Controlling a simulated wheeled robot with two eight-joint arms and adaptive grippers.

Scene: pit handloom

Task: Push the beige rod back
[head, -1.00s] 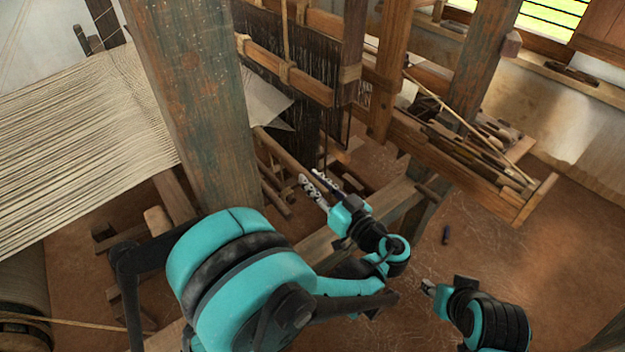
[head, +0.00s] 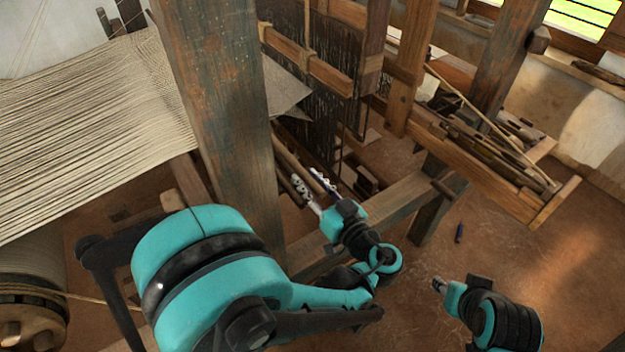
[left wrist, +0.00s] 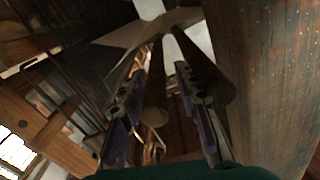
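A light brown rod (head: 289,158), which I take for the beige rod, slants down from behind the thick upright post toward my left gripper. My left gripper (head: 312,183) is open, its two fingers spread at the rod's near end. In the left wrist view, a brown rounded rod (left wrist: 155,95) shows between the open fingers (left wrist: 160,125). I cannot tell whether they touch it. My right gripper (head: 438,285) is low on the right, away from the loom; its finger opening is too small to tell.
The thick upright post (head: 222,130) stands close to my left arm. Cream warp threads (head: 90,120) stretch to its left. A wooden beam (head: 385,212) runs beside the left gripper. A wooden tray of sticks (head: 490,160) lies at right. The floor at lower right is mostly clear.

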